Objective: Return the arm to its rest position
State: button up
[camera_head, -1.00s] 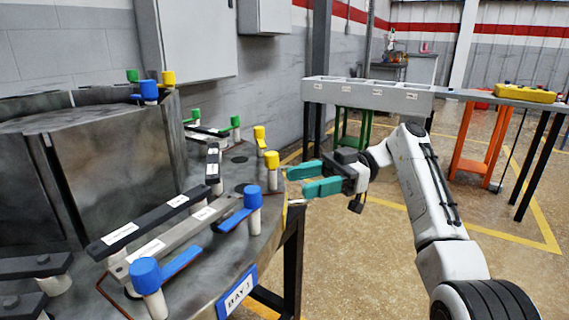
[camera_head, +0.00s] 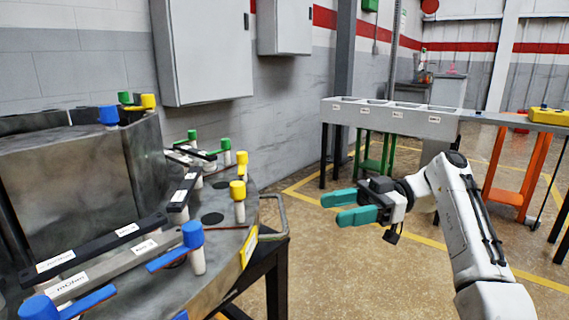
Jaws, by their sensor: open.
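My gripper (camera_head: 340,207) has two teal fingers that are parallel, apart and empty. It points left over open floor, to the right of the round metal table (camera_head: 240,245) and clear of its edge. My white arm (camera_head: 465,215) reaches in from the lower right and bends at the elbow.
The table bears a grey metal block (camera_head: 75,180), labelled bars (camera_head: 95,247) and blue, yellow and green capped posts. A metal handle (camera_head: 285,212) juts from its right edge. A grey compartment bin (camera_head: 390,118) stands behind my gripper. A yellow case (camera_head: 550,116) lies on the right bench.

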jog(key=s+f+m+t+h, duration=0.25)
jog(key=f+m, duration=0.25)
jog(key=f, duration=0.8)
jog(key=s+f+m+t+h, duration=0.2)
jog(key=s+f+m, duration=0.2)
jog(key=f, duration=0.9)
jog(key=s+d+f+m+t+h, duration=0.1)
jog(key=s+d+f+m+h, duration=0.25)
jog(key=s+f, duration=0.5)
jog(key=s+d+f+m+t+h, duration=0.1)
jog(key=s+d+f+m+h, duration=0.3)
jog(key=s+f, duration=0.5)
jog(key=s+d+r+m+h, duration=0.1)
jog(key=s+d+m+h, duration=0.25)
jog(key=s, duration=0.55)
jog(key=s+d+r+m+h, duration=0.2)
jog(key=s+d, duration=0.3)
jog(key=s, duration=0.4)
notch_tip(320, 180, up, 28)
jog(key=p, duration=2.8)
jog(key=shift+d+r+p, duration=0.15)
jog(key=shift+r+p, duration=0.05)
jog(key=shift+p, duration=0.1)
